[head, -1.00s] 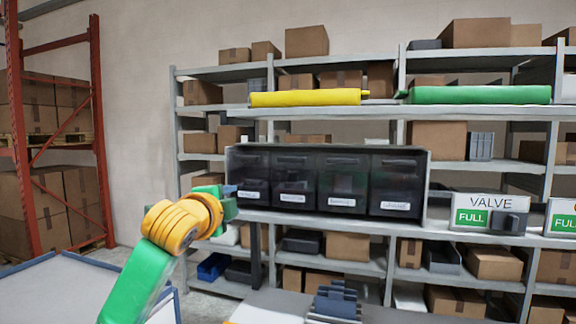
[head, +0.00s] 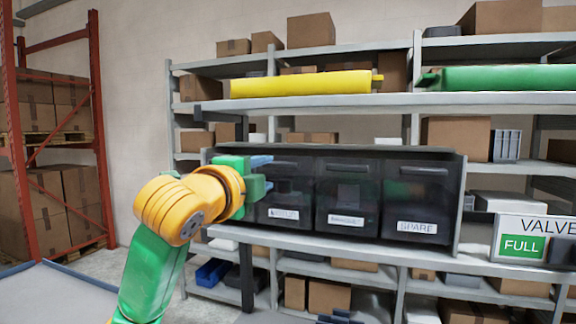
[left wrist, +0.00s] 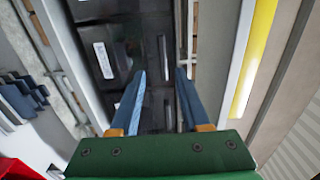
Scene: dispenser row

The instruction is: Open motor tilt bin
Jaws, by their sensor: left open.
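A row of dark, see-through tilt bins (head: 346,192) stands on a grey shelf, all looking shut. My left gripper (head: 268,173) is in front of the row's left end and hides the leftmost bin. In the left wrist view its blue fingers (left wrist: 160,76) are apart with dark bin fronts (left wrist: 120,50) beyond them. Contact cannot be told. My right gripper is not in view.
A yellow roll-like thing (head: 300,87) and a green one (head: 500,78) lie on the shelf above the bins. A VALVE sign with FULL (head: 523,246) stands to the right. Cardboard boxes fill the shelves behind. A red rack (head: 97,130) stands at the far left.

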